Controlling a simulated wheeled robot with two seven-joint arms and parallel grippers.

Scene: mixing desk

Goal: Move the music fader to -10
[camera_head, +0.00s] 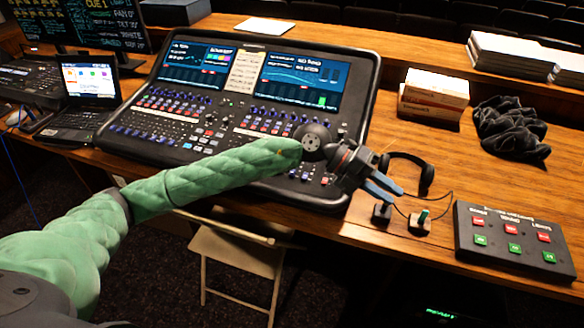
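The mixing console (362,70) fills the middle of the desk, tilted up at the back, with two lit screens. Rows of small faders and coloured buttons (262,120) cover its lower face. I cannot read the labels, so I cannot tell which is the music fader. My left arm crosses over the front of the console and hides part of its lower right. My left gripper (391,194) is past the console's right front corner, with two blue fingers slightly apart and nothing seen between them. It is away from the faders. My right gripper is not in view.
A button box (512,240) is at the front right. White boxes (434,95) and a dark cloth (510,130) are behind. A laptop (88,85) is left; a folding chair (238,250) stands in front.

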